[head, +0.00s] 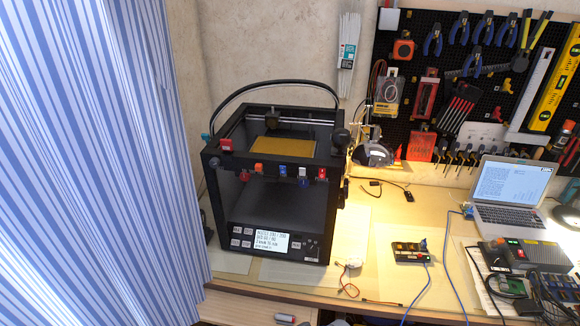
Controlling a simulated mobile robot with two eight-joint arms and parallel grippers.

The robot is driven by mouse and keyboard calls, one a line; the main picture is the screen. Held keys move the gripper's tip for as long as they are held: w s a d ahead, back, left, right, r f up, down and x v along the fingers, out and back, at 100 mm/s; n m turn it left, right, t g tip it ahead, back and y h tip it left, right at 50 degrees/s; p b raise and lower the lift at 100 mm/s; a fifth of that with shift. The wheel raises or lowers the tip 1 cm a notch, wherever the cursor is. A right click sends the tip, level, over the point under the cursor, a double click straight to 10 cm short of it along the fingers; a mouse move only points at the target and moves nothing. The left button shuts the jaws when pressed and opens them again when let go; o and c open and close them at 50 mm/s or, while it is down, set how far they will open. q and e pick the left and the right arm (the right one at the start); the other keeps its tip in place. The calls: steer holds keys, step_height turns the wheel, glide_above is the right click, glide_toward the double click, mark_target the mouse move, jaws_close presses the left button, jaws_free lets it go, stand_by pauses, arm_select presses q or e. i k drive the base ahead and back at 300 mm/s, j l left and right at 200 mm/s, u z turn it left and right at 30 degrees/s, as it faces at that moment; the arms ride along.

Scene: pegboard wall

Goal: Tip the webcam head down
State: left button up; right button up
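No part that I can surely call a webcam shows. A small black rounded thing (341,138) sits at the upper right corner of the black 3D printer (262,185); it may be the webcam head, but it is too small to tell which way it faces. The printer is an open black box frame with a tan plate (283,146) near its top and a lit display (271,240) low on its front. Neither of my grippers is in the head view.
A blue-striped curtain (90,150) hangs at the left. A laptop (508,190), a grey box (538,256) and several loose cables cover the right of the wooden bench (350,225). Tools hang on the black pegboard (425,85). Some bench in front of the pegboard is clear.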

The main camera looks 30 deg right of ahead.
mark_target(342, 140)
steer(key=z, duration=0.95)
